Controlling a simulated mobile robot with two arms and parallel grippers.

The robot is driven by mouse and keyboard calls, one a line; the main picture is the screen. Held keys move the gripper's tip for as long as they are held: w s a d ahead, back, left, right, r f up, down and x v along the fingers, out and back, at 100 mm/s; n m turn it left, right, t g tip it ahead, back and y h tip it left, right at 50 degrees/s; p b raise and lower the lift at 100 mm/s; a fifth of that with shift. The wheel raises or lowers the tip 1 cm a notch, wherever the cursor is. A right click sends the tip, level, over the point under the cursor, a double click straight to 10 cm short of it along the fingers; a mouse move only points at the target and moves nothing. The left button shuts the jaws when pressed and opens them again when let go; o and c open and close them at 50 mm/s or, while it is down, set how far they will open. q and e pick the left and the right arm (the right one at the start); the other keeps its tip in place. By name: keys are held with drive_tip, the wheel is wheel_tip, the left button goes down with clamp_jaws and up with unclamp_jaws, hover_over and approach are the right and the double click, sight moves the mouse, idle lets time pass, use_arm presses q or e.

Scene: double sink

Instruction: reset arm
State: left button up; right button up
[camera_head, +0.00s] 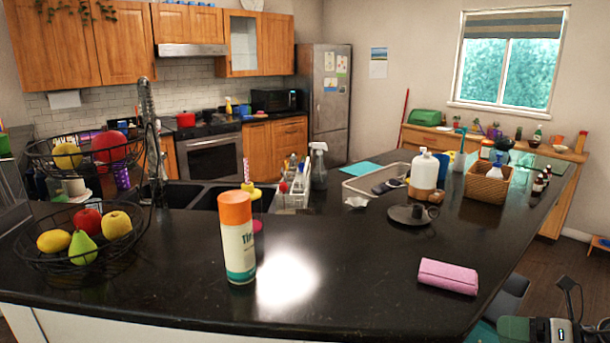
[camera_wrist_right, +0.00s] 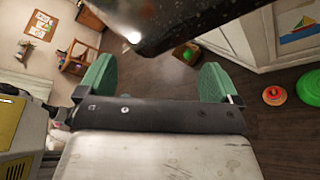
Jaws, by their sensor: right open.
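My right gripper (camera_wrist_right: 156,75) is open in the right wrist view, its two green fingers wide apart with nothing between them. In the head view only part of my right gripper (camera_head: 488,331) and wrist shows at the bottom right corner, beside the counter's right edge and below its top. The wrist view shows the wooden floor beyond the fingers and the dark counter edge (camera_wrist_right: 190,28) above them. My left gripper is in neither view.
The double sink (camera_head: 205,196) lies behind. The counter's front middle is clear.

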drive_tip(key=w+d+r+m+t+h, duration=0.8)
drive_tip(key=m+t, duration=0.4)
drive_tip(key=m, duration=0.4)
drive_tip(key=d+f+m+g+h, duration=0.35)
drive_tip(key=d+m+h, duration=0.55)
drive_tip(key=m, duration=0.6)
drive_tip(key=s+a+f+m+g, duration=0.15)
drive_tip(key=s+f, duration=0.35)
drive_tip(key=f, duration=0.8)
drive_tip(key=s+a+f+g, duration=0.3)
drive_tip(key=s+f, duration=0.1)
drive_tip(key=f, duration=0.9)
drive_tip(key=s+a+f+m+g, duration=0.15)
drive_tip(key=s+f, duration=0.35)
drive_tip(key=f, duration=0.8)
drive_tip(key=s+a+f+g+y, duration=0.2)
drive_tip(key=s+a+f+g, duration=0.2)
drive_tip(key=s+a+f, duration=0.6)
drive_tip(key=s+a+f+g, duration=0.1)
drive_tip(key=s+a+f, duration=0.3)
drive_tip(key=s, duration=0.5)
drive_tip(key=s+a+f+g+y, duration=0.1)
drive_tip(key=s+a+f+g, duration=0.1)
drive_tip(key=s+a+f, duration=0.2)
drive_tip(key=s+a+f+m+g+y, duration=0.1)
drive_tip(key=s+a+f, duration=0.4)
drive_tip(key=s, duration=0.8)
drive_tip(key=shift+s+a+g, duration=0.35)
drive_tip(key=shift+a+g, duration=0.3)
drive_tip(key=shift+a, duration=0.35)
